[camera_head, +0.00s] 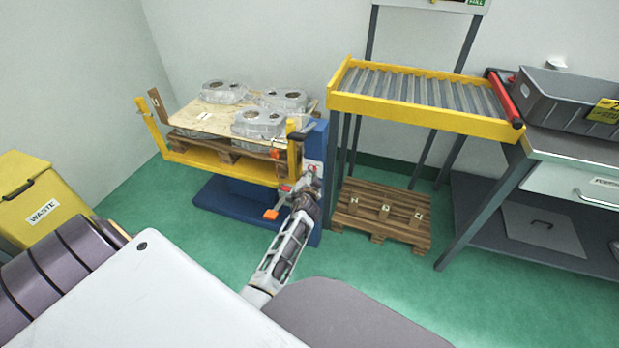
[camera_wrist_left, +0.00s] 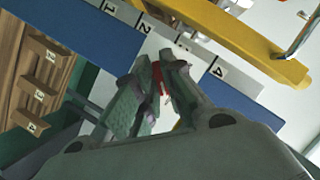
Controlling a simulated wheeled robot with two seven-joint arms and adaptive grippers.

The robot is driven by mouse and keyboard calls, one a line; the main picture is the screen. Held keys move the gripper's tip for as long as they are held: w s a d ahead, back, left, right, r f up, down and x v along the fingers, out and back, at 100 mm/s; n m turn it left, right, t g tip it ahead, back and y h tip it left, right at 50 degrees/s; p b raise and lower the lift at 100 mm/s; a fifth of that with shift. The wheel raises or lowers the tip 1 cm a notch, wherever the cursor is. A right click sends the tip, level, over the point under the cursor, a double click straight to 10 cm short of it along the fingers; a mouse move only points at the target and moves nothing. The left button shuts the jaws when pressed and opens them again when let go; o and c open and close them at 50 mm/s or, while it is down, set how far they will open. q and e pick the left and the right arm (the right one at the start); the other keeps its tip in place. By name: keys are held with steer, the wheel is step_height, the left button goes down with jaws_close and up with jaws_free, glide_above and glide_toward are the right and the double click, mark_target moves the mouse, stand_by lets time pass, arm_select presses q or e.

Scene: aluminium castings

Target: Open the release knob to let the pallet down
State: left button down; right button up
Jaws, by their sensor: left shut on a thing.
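A wooden pallet (camera_head: 235,151) with a plywood sheet (camera_head: 203,117) and several silvery castings (camera_head: 258,122) sits raised on the yellow frame (camera_head: 222,168) of a blue lift (camera_head: 318,150). My left gripper (camera_head: 308,181) is at the front of the lift's blue column, below the pallet's height. In the left wrist view my left gripper (camera_wrist_left: 160,84) is shut around a small red part, which looks like the release knob (camera_wrist_left: 157,78). The fingers hide most of it. My right gripper is not in view.
A yellow-framed roller conveyor (camera_head: 425,95) stands right of the lift, with an empty pallet (camera_head: 382,212) on the floor under it. A workbench (camera_head: 580,150) with a grey crate (camera_head: 567,95) is at the right. A yellow waste bin (camera_head: 38,195) stands left.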

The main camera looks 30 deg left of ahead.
arm_select(q)
steer(key=shift+w+r, duration=0.1)
steer(key=shift+r, duration=0.05)
stand_by(0.4)
steer(key=c, duration=1.5)
jaws_free()
steer(key=shift+r, duration=5)
steer(key=shift+f, duration=0.1)
